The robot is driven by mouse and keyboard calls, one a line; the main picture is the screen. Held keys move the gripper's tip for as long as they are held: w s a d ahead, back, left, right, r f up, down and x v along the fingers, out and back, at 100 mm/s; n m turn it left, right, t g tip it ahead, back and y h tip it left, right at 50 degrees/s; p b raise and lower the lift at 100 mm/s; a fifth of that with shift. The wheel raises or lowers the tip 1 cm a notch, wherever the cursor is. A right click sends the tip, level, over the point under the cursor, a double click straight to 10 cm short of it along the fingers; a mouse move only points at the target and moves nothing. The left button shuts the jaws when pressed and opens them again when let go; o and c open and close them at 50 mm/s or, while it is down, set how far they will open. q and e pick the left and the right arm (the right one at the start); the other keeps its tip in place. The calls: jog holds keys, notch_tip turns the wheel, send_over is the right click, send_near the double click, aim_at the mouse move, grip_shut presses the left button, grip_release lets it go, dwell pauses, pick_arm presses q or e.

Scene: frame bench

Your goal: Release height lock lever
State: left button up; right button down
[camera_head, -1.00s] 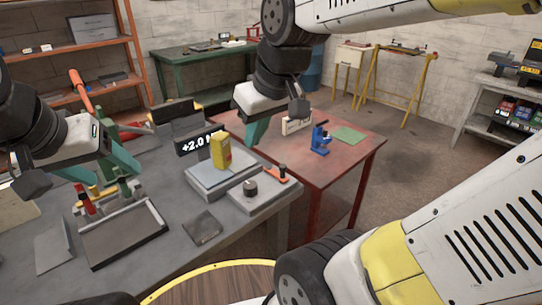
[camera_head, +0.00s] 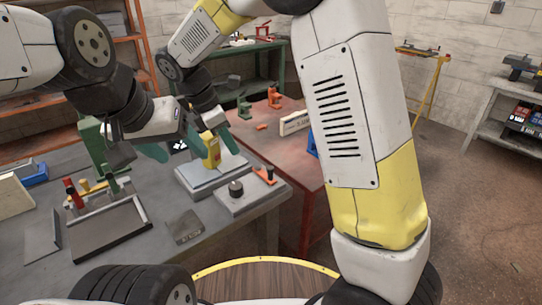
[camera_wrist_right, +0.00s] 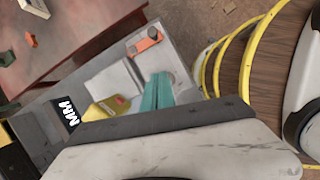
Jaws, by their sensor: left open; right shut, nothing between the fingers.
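The orange lever (camera_head: 265,175) lies on the grey base plate (camera_head: 252,200) beside a black knob (camera_head: 236,188). The orange lever also shows in the right wrist view (camera_wrist_right: 146,41). A yellow block (camera_head: 211,152) stands upright on the adjoining grey platform (camera_head: 205,186). My right gripper (camera_head: 230,142) is shut and empty, just behind the yellow block; in the right wrist view its teal fingers (camera_wrist_right: 158,90) are together, apart from the lever. My left gripper (camera_head: 155,151) is open, left of the yellow block. The display (camera_wrist_right: 68,112) is mostly hidden in the head view.
A dark square plate (camera_head: 185,228) lies near the front edge. The red table (camera_head: 280,150) behind holds orange, white and blue items. My right arm blocks part of the view.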

jog(key=shift+f, duration=0.15)
jog(key=x, duration=0.9)
jog(key=shift+d+f, duration=0.1)
jog(key=shift+f, duration=0.25)
jog(key=d, duration=0.1)
jog(key=w+d, duration=0.1)
jog(key=d, duration=0.1)
jog(key=shift+w+f, duration=0.1)
jog(key=shift+w, duration=0.05)
jog(key=shift+w+d, duration=0.2)
jog(key=shift+d, duration=0.2)
